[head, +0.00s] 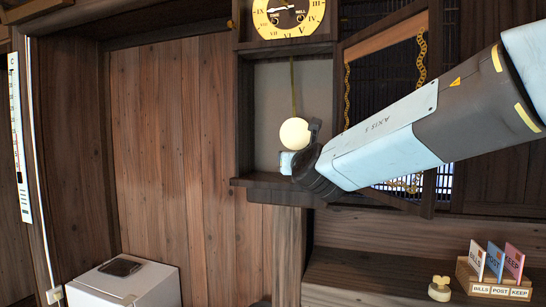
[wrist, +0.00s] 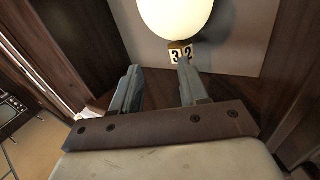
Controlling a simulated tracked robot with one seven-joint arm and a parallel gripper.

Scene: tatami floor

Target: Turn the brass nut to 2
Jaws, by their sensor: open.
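The pendulum's pale round bob (head: 295,133) hangs in the open clock case and fills the top of the wrist view (wrist: 176,14). Just below it in the wrist view is the small nut (wrist: 175,54), with brass-coloured edges and pale faces marked 3 and 2; the 3 is at left, the 2 at right. My gripper (wrist: 159,67) is open, its two fingers pointing up toward the bob. The right fingertip overlaps the lower edge of the nut in the picture; I cannot tell if they touch. The left fingertip is clear of it. In the head view the nut is hidden.
The clock dial (head: 288,17) is above the case. The case's wooden side walls and bottom ledge (head: 270,182) enclose my gripper closely. A letter rack (head: 497,290) and a small cream-coloured object (head: 439,289) sit on the lower shelf. A white box (head: 130,285) stands lower left.

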